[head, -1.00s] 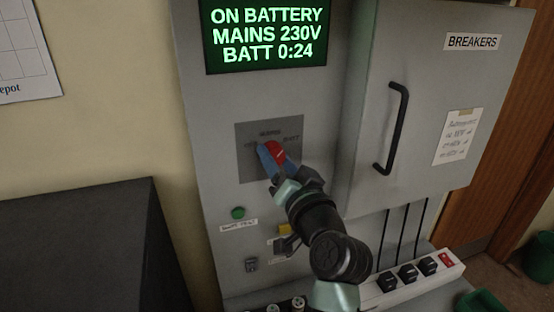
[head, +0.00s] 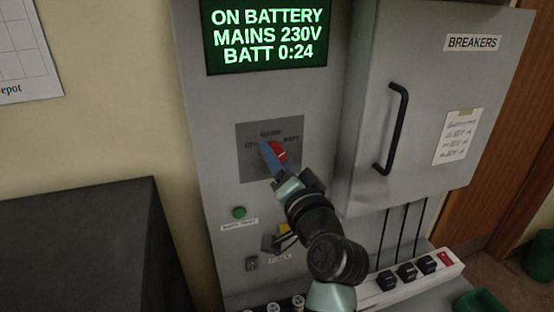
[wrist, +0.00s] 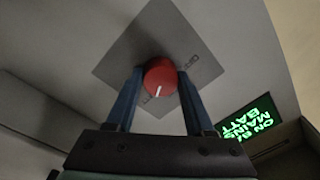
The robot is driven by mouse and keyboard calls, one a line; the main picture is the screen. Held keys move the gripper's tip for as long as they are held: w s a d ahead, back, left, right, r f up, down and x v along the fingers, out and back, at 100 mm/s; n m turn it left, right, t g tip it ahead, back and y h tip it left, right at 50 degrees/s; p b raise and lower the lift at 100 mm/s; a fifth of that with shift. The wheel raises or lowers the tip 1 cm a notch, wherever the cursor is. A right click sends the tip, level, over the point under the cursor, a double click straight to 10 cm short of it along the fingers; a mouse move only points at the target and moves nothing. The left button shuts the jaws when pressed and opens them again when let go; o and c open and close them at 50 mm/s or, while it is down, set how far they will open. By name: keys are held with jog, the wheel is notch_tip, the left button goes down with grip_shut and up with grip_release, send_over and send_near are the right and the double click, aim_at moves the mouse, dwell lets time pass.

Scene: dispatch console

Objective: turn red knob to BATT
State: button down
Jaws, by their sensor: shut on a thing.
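The red knob (head: 279,151) sits on a dark grey square plate (head: 295,170) on the cabinet front. BATT is readable at the plate's right; the other labels are small and blurred. In the wrist view the round red knob (wrist: 160,74) lies between the two blue fingers of my gripper (wrist: 160,80), shut on its sides. A white pointer mark on the knob points toward the bottom of that view; I cannot tell which label it meets. In the head view my gripper (head: 268,153) partly hides the knob. The green-lettered display (head: 267,60) reads ON BATTERY, MAINS 230V, BATT 0:24.
A green button (head: 239,212) is below the plate at the left, with a yellow part (head: 284,229) beside my arm. The breaker box (head: 430,110) with a black handle (head: 393,130) juts out to the right. A power strip (head: 430,274) lies below it.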

jog(key=shift+c, duration=1.4)
grip_release()
jog(key=b+v, duration=0.4)
jog(key=v, duration=0.9)
jog(key=shift+b, duration=0.3)
jog(key=shift+d, duration=0.1)
